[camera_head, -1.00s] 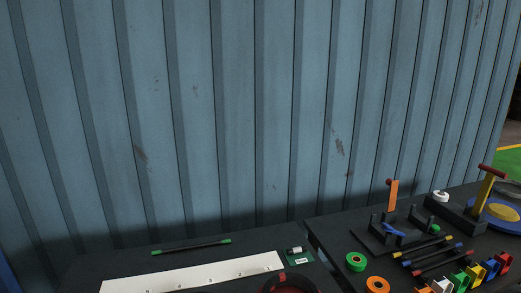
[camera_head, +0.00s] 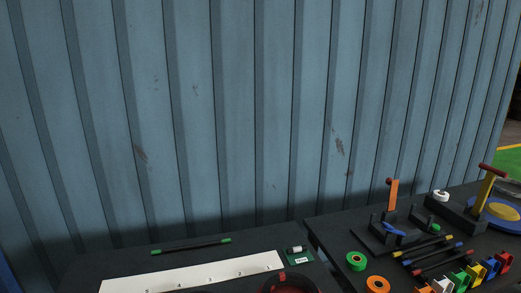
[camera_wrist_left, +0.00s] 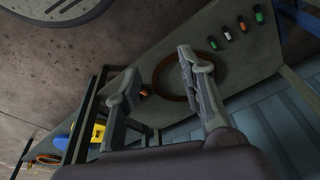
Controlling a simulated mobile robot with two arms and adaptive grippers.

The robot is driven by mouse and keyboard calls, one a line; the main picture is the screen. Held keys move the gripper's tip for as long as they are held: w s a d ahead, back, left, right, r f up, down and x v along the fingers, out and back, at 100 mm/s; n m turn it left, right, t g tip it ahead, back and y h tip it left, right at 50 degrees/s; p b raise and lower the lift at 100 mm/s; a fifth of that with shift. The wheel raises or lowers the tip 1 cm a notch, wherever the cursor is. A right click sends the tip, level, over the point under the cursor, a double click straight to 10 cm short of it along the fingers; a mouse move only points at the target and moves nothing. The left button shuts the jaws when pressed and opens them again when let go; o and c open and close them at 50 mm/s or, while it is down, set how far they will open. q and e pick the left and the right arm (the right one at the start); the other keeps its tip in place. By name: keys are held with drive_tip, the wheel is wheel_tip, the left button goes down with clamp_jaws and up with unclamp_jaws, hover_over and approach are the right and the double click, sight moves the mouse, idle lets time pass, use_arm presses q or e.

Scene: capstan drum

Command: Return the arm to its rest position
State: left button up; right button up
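My left gripper (camera_wrist_left: 158,90) shows in the left wrist view. Its two fingers are spread apart with nothing between them. It hangs in the air above the floor and clear of a dark table (camera_wrist_left: 222,80). Neither arm shows in the head view, and my right gripper is in no frame. In the head view, a dark round drum with a red mark (camera_head: 287,283) is cut off by the lower edge.
The left table holds a white numbered strip (camera_head: 195,273), a black rod with green ends (camera_head: 190,246) and a small green board (camera_head: 299,255). The right table carries an orange-handled fixture (camera_head: 392,195), green ring (camera_head: 356,261), orange ring (camera_head: 377,284) and colored clips (camera_head: 476,271). A corrugated wall (camera_head: 235,110) stands behind.

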use_arm(q)
drive_tip(key=s+a+f+g, duration=0.1)
drive_tip(key=s+a+f, duration=0.2)
drive_tip(key=s+f, duration=1.3)
wheel_tip(320, 180, down, 2)
drive_tip(key=shift+s+f, duration=0.15)
drive_tip(key=shift+s, duration=0.25)
